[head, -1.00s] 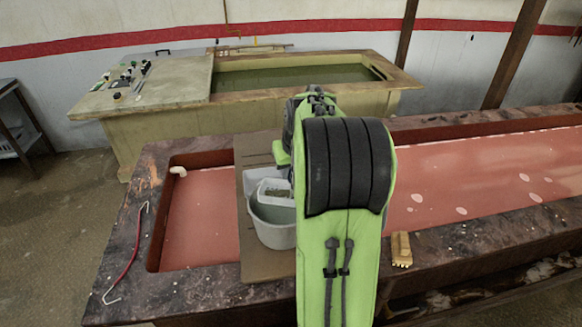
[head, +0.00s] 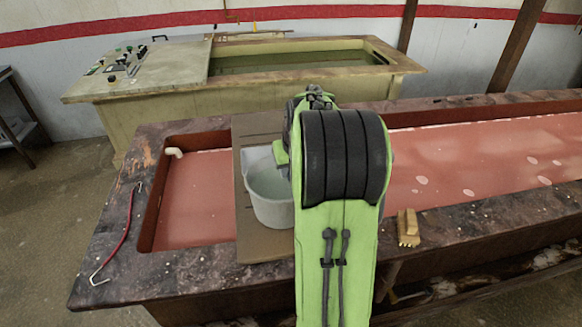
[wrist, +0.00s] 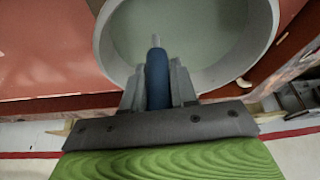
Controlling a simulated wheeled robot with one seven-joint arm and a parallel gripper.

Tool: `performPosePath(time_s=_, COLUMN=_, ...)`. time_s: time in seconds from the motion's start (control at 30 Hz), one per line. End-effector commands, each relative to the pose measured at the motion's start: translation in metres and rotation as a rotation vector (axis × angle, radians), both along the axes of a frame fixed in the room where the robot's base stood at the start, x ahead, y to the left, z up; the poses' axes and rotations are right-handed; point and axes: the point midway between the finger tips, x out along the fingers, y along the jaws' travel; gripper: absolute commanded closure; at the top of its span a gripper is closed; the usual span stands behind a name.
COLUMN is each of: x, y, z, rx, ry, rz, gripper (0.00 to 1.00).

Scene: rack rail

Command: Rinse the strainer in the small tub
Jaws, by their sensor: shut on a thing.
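The small tub (head: 271,205) is round and pale grey with cloudy, greenish water in it. It stands on a brown board, partly hidden behind my arm in the head view. It also fills the top of the wrist view (wrist: 262,50). My gripper (wrist: 157,68) is shut on the strainer's blue handle (wrist: 157,88), beside the tub's near rim. A short metal rod (wrist: 156,41) runs on from the handle over the water. The strainer's head cannot be made out in either view. My arm hides the gripper in the head view.
The brown board (head: 262,243) lies across the long trough with a red floor (head: 195,195). A wooden brush (head: 408,228) and a red rod with hooked ends (head: 122,240) lie on its rim. A greenish vat (head: 155,115) stands behind.

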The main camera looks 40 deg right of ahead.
Motion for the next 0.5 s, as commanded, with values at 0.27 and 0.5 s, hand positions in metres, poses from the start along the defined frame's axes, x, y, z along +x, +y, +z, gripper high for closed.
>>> performPosePath(time_s=0.27, x=0.000, y=0.000, z=0.011, rx=-0.001, ry=-0.002, rz=0.000, gripper=1.00)
performPosePath(time_s=0.5, x=0.000, y=0.000, z=0.010, rx=0.000, ry=-0.001, rz=0.000, gripper=1.00)
